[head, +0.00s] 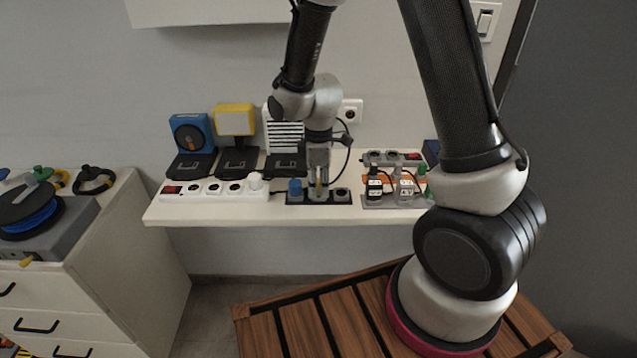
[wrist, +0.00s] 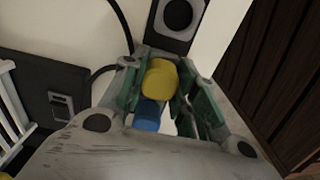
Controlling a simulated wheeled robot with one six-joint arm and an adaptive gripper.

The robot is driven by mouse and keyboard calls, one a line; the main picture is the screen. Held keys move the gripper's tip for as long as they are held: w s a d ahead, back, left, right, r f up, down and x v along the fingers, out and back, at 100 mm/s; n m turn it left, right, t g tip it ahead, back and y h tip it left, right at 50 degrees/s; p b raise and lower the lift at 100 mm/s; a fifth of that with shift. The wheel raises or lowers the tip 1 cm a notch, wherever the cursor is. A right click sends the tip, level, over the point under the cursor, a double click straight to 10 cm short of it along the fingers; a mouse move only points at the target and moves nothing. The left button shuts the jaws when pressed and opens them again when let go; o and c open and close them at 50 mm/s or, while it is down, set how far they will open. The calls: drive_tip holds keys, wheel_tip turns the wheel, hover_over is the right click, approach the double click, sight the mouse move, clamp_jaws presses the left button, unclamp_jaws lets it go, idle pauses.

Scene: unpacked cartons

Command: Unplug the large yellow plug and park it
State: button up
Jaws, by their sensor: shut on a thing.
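The large yellow plug (wrist: 160,80) is between the green-sided fingers of my gripper (wrist: 165,95) in the wrist view. In the head view my gripper (head: 318,180) points down over the middle of a dark park block (head: 330,201), and a narrow strip of yellow shows between the fingers. A blue plug (head: 295,187) stands in the block's left place; it also shows beside the yellow plug in the wrist view (wrist: 147,115). The block's right round socket (head: 342,193) is empty. The yellow plug's lower end is hidden, so I cannot tell whether it is seated or just above the block.
A white power strip (head: 205,189) with a white plug (head: 255,181) lies left of the block. Black devices with blue (head: 191,135), yellow (head: 235,121) and white panels stand behind. Right of the block is a grey strip (head: 376,201) with dark and white adapters. A wall socket (head: 349,112) is behind.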

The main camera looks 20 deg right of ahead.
sight(319, 182)
drive_tip(key=o, duration=1.2)
drive_tip(key=shift+r, duration=0.1)
wheel_tip(319, 182, up, 12)
drive_tip(key=s+d+r+m+t, duration=0.1)
drive_tip(key=s+d+r+m, duration=0.3)
drive_tip(key=s+d+r, duration=0.1)
drive_tip(key=s+d+r+m+t, duration=0.2)
drive_tip(key=s+d+r+m, duration=0.3)
drive_tip(key=s, duration=0.2)
drive_tip(key=s+d+r+m+t, duration=0.1)
drive_tip(key=s+d+r+m, duration=0.3)
drive_tip(key=s, duration=0.3)
drive_tip(key=shift+d+r+m, duration=0.4)
drive_tip(key=shift+d+m, duration=0.05)
drive_tip(key=shift+m, duration=0.25)
